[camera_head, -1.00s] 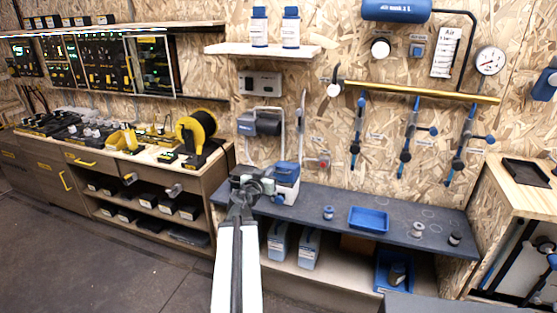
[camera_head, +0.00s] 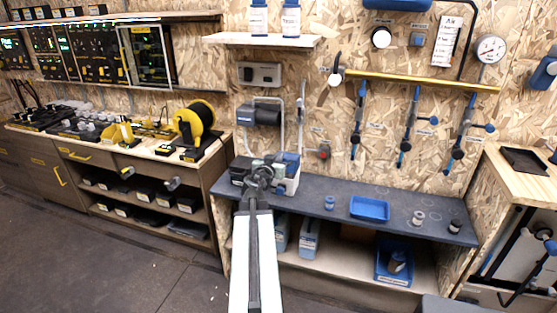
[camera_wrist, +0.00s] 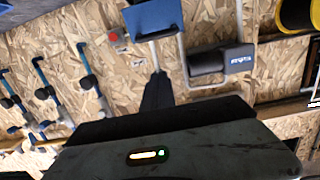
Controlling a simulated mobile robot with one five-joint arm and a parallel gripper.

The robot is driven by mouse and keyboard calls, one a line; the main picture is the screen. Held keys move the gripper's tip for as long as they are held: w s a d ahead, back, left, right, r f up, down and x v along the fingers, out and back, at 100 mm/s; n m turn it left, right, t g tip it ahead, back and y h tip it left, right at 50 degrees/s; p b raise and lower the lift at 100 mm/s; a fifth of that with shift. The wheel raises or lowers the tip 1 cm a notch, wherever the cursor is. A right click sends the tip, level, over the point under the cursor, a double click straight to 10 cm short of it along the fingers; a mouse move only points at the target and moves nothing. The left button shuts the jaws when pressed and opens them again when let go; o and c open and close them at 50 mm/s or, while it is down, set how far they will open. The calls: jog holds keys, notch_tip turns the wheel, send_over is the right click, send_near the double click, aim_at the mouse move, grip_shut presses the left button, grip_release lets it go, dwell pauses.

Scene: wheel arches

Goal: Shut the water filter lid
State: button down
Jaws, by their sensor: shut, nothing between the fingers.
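The water filter (camera_head: 290,184) is a white box with blue parts on the dark bench, at the left end. A blue panel with a pale edge, seemingly its lid (camera_head: 291,160), stands up at its back; its exact angle is unclear. My gripper (camera_head: 262,166) is just left of and in front of the filter and partly hides it. In the wrist view, my shut, empty fingers (camera_wrist: 157,75) point up toward the blue part (camera_wrist: 152,17) at the top edge. I cannot tell whether they touch it.
The bench (camera_head: 335,190) also holds a small blue-and-white spool (camera_head: 330,202), a blue tray (camera_head: 369,208) and small jars to the right. A grey wall unit (camera_head: 262,115) and pipes are behind.

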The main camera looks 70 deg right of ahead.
jog(key=d, duration=0.6)
jog(key=f+b, duration=0.1)
jog(key=a+f+b, duration=0.1)
jog(key=f, duration=0.1)
jog(key=w+a+f+b, duration=0.1)
jog(key=b, duration=0.1)
jog(key=shift+a+f, duration=0.15)
jog(key=shift+a, duration=0.05)
jog(key=a+f+b, duration=0.2)
jog(key=b, duration=0.1)
jog(key=f+b, duration=0.1)
jog(key=f, duration=0.1)
jog(key=shift+s+a, duration=0.15)
jog(key=shift+a, duration=0.25)
jog(key=shift+b, duration=0.3)
